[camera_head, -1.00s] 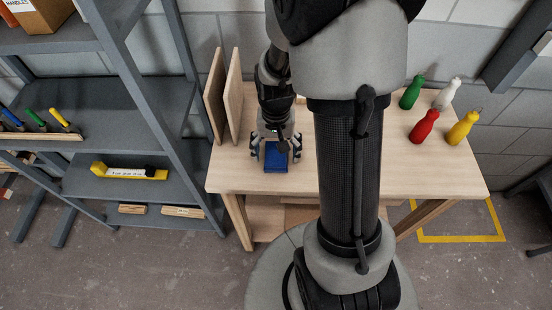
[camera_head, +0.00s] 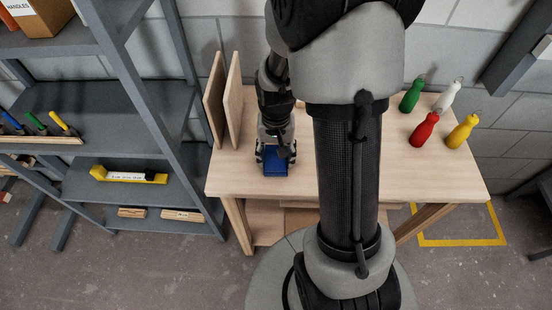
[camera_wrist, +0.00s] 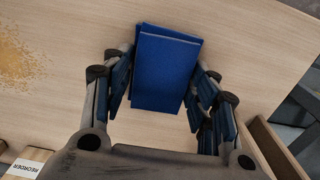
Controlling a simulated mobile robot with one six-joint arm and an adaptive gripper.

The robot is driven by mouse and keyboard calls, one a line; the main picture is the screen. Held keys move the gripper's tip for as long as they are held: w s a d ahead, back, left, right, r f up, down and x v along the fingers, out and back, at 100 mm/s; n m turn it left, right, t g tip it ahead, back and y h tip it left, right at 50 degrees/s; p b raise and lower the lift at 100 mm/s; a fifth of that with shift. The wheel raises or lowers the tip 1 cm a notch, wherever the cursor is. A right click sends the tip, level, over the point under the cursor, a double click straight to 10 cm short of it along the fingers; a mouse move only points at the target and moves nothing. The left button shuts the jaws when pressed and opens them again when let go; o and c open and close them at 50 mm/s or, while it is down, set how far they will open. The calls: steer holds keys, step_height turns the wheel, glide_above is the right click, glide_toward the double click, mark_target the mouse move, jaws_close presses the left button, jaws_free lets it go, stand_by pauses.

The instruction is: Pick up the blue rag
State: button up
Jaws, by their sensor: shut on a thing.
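The blue rag (camera_head: 275,168) is a folded dark blue pad at the left part of the wooden workbench (camera_head: 235,177). In the wrist view the rag (camera_wrist: 167,65) shows as stacked folded layers between the fingers. My gripper (camera_head: 275,156) points down over the rag and is shut on it, also seen in the wrist view (camera_wrist: 160,82), with fingers along the rag's left and right sides. I cannot tell whether the rag is clear of the bench top.
Two upright boards (camera_head: 225,100) stand close left of my gripper. Green (camera_head: 412,97), white (camera_head: 446,97), red (camera_head: 424,131) and yellow (camera_head: 462,132) bottles stand on the bench's right. Grey shelving (camera_head: 130,115) is at left. Yellow-brown grains (camera_wrist: 12,62) lie on the bench.

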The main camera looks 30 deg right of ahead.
mark_target(276, 158)
step_height(276, 158, up, 20)
steer(key=p, duration=0.7)
